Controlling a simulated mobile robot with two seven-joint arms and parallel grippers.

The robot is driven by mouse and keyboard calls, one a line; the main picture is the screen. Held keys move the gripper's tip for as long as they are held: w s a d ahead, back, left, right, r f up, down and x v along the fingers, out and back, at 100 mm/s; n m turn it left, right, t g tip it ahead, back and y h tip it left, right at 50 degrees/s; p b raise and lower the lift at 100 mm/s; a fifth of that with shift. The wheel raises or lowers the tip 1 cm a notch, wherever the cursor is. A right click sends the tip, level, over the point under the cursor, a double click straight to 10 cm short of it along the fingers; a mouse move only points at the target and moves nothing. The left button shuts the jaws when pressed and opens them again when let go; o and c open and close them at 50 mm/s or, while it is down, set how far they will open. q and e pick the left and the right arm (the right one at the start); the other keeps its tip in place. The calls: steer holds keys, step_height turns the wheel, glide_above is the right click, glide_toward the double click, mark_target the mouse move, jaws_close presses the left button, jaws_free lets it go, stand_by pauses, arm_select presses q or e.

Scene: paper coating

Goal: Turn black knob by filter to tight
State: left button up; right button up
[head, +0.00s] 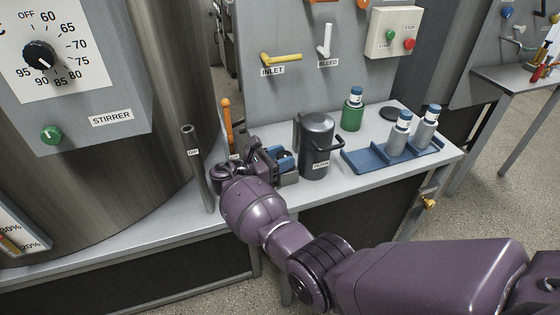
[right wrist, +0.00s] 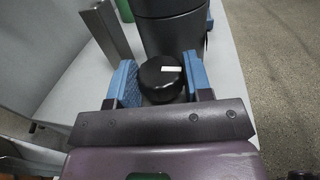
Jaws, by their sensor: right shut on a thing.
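The black knob (right wrist: 160,88) shows in the right wrist view, with a short white mark on its top toward the right. My right gripper (right wrist: 163,75) is shut on it, with one blue finger pad on each side. In the head view my right gripper (head: 280,160) is at the left of the dark filter canister (head: 317,133), low over the bench, and mostly hides the knob. The canister also shows just beyond the knob in the right wrist view (right wrist: 172,32). A tight marking cannot be made out. My left gripper is not in view.
A grey upright post (head: 197,170) and an orange-handled lever (head: 227,118) stand left of my gripper. A green bottle (head: 352,112) and a blue tray (head: 363,162) with two grey bottles are right of the canister.

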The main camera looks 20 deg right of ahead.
steer(key=m+g, duration=0.1)
steer(key=m+g+b, duration=0.1)
steer(key=g, duration=0.1)
steer(key=shift+w+f, duration=0.1)
steer(key=shift+f, duration=0.2)
steer(key=m+g+b, duration=0.1)
steer(key=g, duration=0.1)
steer(key=shift+r+g, duration=0.1)
steer(key=shift+g, duration=0.2)
steer(key=shift+m, duration=0.3)
steer(key=shift+r, duration=0.1)
steer(key=shift+g+b, duration=0.3)
steer(key=shift+g, duration=0.1)
steer(key=shift+r, duration=0.1)
